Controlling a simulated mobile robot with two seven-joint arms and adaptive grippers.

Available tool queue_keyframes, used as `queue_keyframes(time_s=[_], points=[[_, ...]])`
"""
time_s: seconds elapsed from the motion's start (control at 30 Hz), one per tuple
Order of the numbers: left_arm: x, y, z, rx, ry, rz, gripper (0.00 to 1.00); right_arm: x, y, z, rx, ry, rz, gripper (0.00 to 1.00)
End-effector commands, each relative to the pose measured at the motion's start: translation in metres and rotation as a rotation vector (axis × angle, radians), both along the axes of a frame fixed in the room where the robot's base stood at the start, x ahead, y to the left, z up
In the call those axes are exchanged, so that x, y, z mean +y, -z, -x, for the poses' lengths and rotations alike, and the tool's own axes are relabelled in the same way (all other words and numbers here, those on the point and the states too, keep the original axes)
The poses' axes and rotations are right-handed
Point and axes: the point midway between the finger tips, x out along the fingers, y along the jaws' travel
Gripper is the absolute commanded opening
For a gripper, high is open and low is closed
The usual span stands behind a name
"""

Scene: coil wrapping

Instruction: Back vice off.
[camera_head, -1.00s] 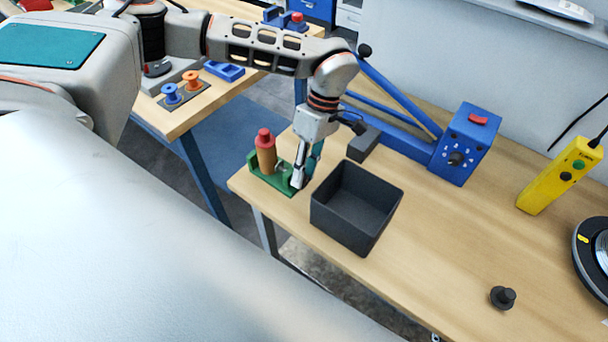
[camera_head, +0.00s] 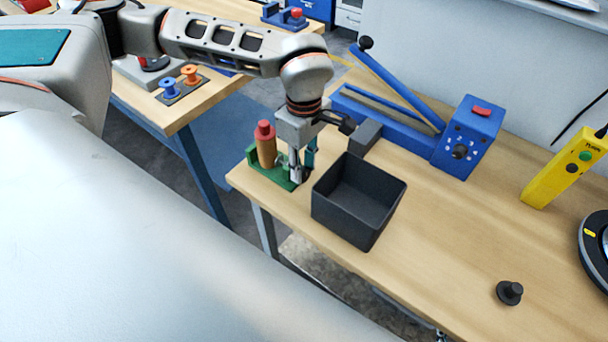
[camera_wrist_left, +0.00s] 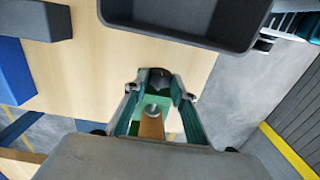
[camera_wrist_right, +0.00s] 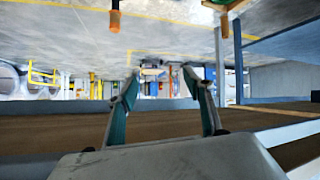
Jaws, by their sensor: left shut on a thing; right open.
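The green vice (camera_head: 256,164) stands at the left end of the wooden bench in the head view. A brown cylinder with a red top (camera_head: 265,145) stands upright in it. My left gripper (camera_head: 298,176) points down at the vice's right end, beside the cylinder. In the left wrist view its fingers (camera_wrist_left: 160,84) are closed around a small dark part (camera_wrist_left: 159,77) at the end of the vice; its exact shape is partly hidden. A round silver piece (camera_wrist_left: 152,109) shows between the fingers. My right gripper (camera_wrist_right: 165,85) is open and empty in the right wrist view, away from the bench top.
An open dark box (camera_head: 358,205) stands close right of the left gripper. A blue machine (camera_head: 468,138) with a lever is behind it. A yellow control box (camera_head: 562,172) and a black knob (camera_head: 509,292) are further right. The bench middle is clear.

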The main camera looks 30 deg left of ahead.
Motion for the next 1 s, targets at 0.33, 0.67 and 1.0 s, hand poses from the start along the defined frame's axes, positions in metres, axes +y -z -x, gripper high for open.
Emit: queue_keyframes(time_s=[0.33,0.67,1.0], points=[[0.002,0.015,0.018,-0.191,-0.001,0.014,0.12,0.0,0.027,-0.016,-0.041,0.006,-0.011,0.51],[0.003,0.009,0.019,-0.289,-0.004,0.02,0.12,0.0,0.047,-0.009,-0.019,0.005,-0.008,0.51],[0.002,0.007,0.017,-0.295,-0.003,0.021,0.35,0.003,0.047,-0.007,-0.017,0.002,-0.01,0.51]])
